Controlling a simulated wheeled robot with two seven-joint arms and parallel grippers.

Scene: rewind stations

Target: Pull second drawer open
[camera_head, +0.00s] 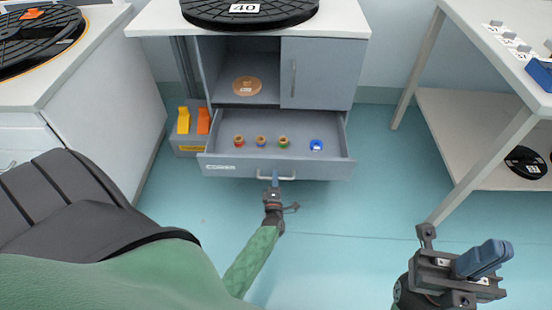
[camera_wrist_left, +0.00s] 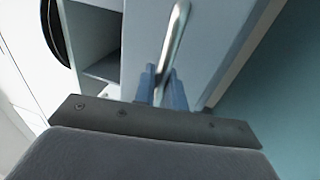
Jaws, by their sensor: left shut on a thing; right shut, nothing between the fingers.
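The grey drawer (camera_head: 230,167) at the bottom of the cabinet is pulled out, with its inside showing. Its metal handle (camera_head: 290,178) is on the front face. My left gripper (camera_head: 275,180) is at the handle and shut on it. In the left wrist view the silvery handle (camera_wrist_left: 178,35) runs between the blue fingers (camera_wrist_left: 163,85). Several small spools, brown with red, blue and green (camera_head: 261,141), stand in the drawer with a blue ring (camera_head: 316,145). My right gripper (camera_head: 483,260) is shut and empty at the lower right, away from the cabinet.
Above the drawer are an open shelf with a brown disc (camera_head: 246,86) and a closed door (camera_head: 316,75). A bin (camera_head: 190,144) with orange and yellow things stands left of the drawer. A white table (camera_head: 455,130) is at right. Floor in front is clear.

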